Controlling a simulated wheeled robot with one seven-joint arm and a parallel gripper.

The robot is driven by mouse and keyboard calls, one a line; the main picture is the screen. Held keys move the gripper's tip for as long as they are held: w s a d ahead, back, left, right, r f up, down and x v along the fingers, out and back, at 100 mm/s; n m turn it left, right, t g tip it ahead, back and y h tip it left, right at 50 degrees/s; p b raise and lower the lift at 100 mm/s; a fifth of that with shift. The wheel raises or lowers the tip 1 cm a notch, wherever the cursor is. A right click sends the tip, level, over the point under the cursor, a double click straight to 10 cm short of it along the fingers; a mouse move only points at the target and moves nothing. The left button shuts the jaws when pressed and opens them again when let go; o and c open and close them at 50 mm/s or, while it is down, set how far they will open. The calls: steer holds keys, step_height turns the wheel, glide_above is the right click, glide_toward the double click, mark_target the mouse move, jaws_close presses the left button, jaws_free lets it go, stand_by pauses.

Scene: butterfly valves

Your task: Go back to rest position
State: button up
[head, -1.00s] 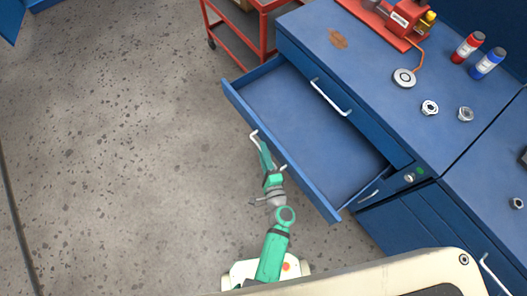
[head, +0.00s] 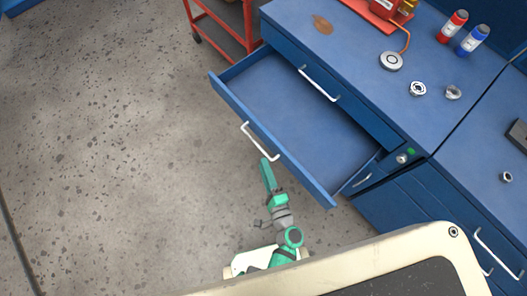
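My gripper (head: 267,175) is at the end of my green and grey arm, low in the middle of the head view. It is over the floor, just in front of the open drawer and apart from its handle as far as I can see. I see the gripper nearly edge-on, so its finger gap is not clear. The blue drawer (head: 230,94) is pulled out and empty. Its white handle (head: 259,141) is free on the front.
The blue workbench (head: 350,60) carries a red device (head: 384,10), a round grey disc (head: 391,61), metal fittings (head: 418,89) and red and blue bottles (head: 453,26). A red cart (head: 222,30) stands at the back. The grey floor (head: 110,150) on the left is clear.

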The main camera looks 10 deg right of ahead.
steer(key=shift+w, duration=0.1)
stand_by(0.3)
steer(key=s+a+f+n+g+h, duration=0.1)
steer(key=s+a+n+g, duration=0.25)
steer(key=s, duration=0.25)
steer(key=s+a+f+n+g, duration=0.1)
steer(key=s+a+n+g, duration=0.1)
steer(key=s+n, duration=0.3)
steer(key=s+a+r+n+t, duration=0.1)
steer(key=r+n, duration=0.4)
steer(key=r, duration=0.5)
steer(key=s+a+r+n+t, duration=0.1)
steer(key=s+r+n, duration=0.3)
steer(key=r, duration=0.5)
steer(key=shift+s+a+r+n+t, duration=0.15)
steer(key=shift+r+n+t, duration=0.2)
steer(key=shift+n+t, duration=0.5)
